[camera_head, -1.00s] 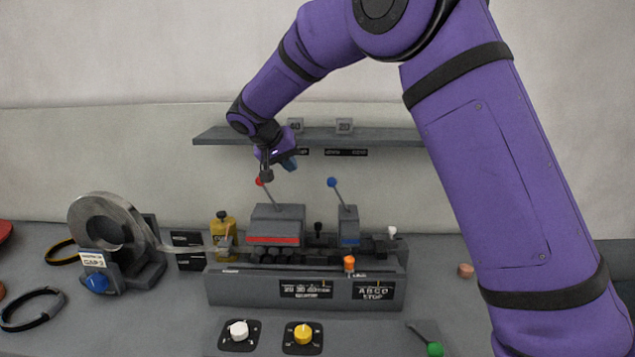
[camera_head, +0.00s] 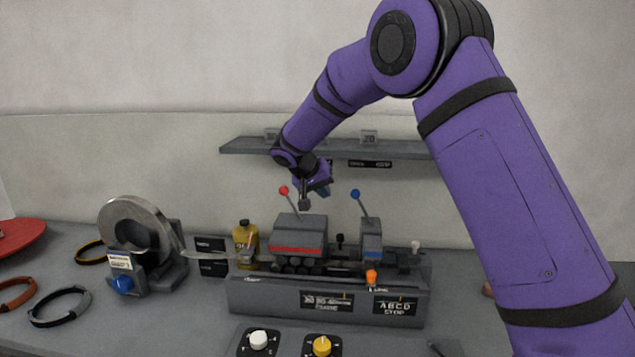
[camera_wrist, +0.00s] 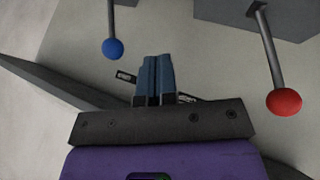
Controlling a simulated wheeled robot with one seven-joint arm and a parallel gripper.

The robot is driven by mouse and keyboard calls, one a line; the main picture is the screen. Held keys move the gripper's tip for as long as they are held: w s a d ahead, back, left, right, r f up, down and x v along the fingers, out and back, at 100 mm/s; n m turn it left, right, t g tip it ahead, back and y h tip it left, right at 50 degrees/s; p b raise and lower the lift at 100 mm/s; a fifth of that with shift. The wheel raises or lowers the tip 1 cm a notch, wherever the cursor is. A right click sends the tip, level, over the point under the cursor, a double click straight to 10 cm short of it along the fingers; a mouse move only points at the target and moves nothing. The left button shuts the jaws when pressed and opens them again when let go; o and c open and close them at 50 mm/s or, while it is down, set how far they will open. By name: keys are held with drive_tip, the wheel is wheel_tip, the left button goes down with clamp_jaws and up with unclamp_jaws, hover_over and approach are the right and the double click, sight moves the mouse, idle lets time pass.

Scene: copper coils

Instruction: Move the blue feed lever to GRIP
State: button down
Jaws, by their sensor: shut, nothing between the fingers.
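The blue feed lever has a blue ball knob (camera_head: 355,194) on a thin grey rod. The rod leans up and left from a small grey block with a blue stripe (camera_head: 371,253). My gripper (camera_head: 324,191) is shut and empty, in the air between the blue knob and the red knob (camera_head: 284,190) of the other lever. In the wrist view, the blue fingers (camera_wrist: 153,75) are together. The blue knob (camera_wrist: 113,48) shows left of the fingertips and the red knob (camera_wrist: 284,102) to the right. No contact with either lever shows. I cannot make out a GRIP label.
A grey shelf (camera_head: 240,149) runs behind my gripper. The machine base (camera_head: 250,295) carries a larger block with a red stripe (camera_head: 297,248) and an orange knob (camera_head: 371,276). A yellow bottle (camera_head: 246,243) and a metal coil (camera_head: 112,222) stand left.

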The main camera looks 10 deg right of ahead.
drive_tip(key=shift+w+d+f, duration=0.1)
drive_tip(key=shift+d+f, duration=0.15)
drive_tip(key=shift+d, duration=0.65)
drive_tip(key=shift+w+d+f, duration=0.1)
drive_tip(key=shift+d+f, duration=0.2)
drive_tip(key=shift+d, duration=0.65)
drive_tip(key=shift+w+d+f, duration=0.1)
drive_tip(key=shift+d+f, duration=0.15)
drive_tip(key=shift+d, duration=0.65)
drive_tip(key=shift+d, duration=0.1)
drive_tip(key=s+d+r+m+t+y, duration=0.2)
drive_tip(key=s+d+y, duration=0.2)
drive_tip(key=d+y, duration=0.3)
drive_tip(key=shift+d+r+y, duration=0.2)
drive_tip(key=shift+d+y, duration=0.2)
drive_tip(key=shift+d, duration=2.25)
drive_tip(key=shift+s+d+f, duration=0.1)
drive_tip(key=shift+d, duration=0.1)
